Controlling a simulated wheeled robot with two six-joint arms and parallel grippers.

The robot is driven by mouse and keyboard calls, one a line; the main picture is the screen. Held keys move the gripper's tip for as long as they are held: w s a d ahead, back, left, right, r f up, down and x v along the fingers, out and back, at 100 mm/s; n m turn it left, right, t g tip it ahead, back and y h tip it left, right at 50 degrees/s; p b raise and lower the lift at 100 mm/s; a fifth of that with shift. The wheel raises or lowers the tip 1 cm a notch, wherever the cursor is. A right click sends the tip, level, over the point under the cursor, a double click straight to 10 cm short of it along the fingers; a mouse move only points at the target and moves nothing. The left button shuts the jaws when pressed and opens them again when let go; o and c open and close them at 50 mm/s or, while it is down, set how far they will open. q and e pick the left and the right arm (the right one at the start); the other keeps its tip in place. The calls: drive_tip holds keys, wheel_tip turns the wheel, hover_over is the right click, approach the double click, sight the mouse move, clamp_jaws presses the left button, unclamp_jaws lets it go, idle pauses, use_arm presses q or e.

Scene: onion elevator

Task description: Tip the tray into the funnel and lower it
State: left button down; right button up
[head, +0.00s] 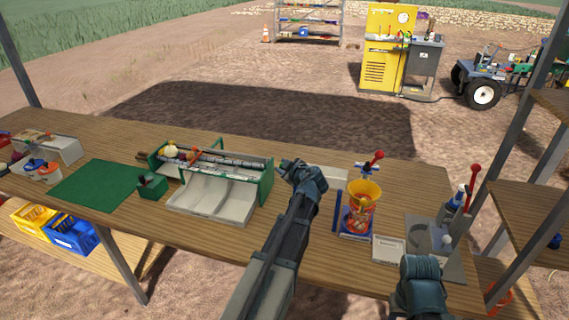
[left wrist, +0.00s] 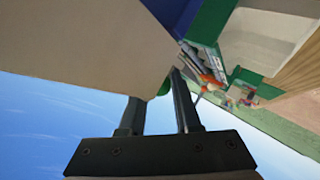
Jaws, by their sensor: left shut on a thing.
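The yellow funnel (head: 366,188) stands in a blue frame (head: 357,232) on the right part of the bench. Reddish, mottled contents show below its rim; I cannot tell exactly what they are. A pale, flat-sided tray (head: 335,176) is just left of the funnel, partly hidden by my left arm. My left gripper (head: 288,165) is beside it, shut on the tray. In the left wrist view the tray's pale side (left wrist: 70,50) fills the upper left, close to the fingers (left wrist: 158,88). Of my right arm only the wrist shows at the bottom of the head view; its jaws are not seen.
A green-ended sorter (head: 266,184) with rollers and white bins stands left of my left gripper. A green box (head: 151,188) and green mat (head: 95,184) lie further left. A red-handled lever device (head: 470,190) stands at the right.

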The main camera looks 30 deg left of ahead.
use_arm(q)
drive_tip(key=shift+s+f, duration=0.1)
drive_tip(key=shift+f, duration=0.1)
idle(0.3)
drive_tip(key=c, duration=0.9)
unclamp_jaws()
drive_tip(key=shift+s+d+r, duration=0.25)
drive_tip(key=shift+d, duration=0.05)
drive_tip(key=p+v, duration=0.5)
drive_tip(key=v, duration=0.8)
drive_tip(key=shift+w, duration=0.1)
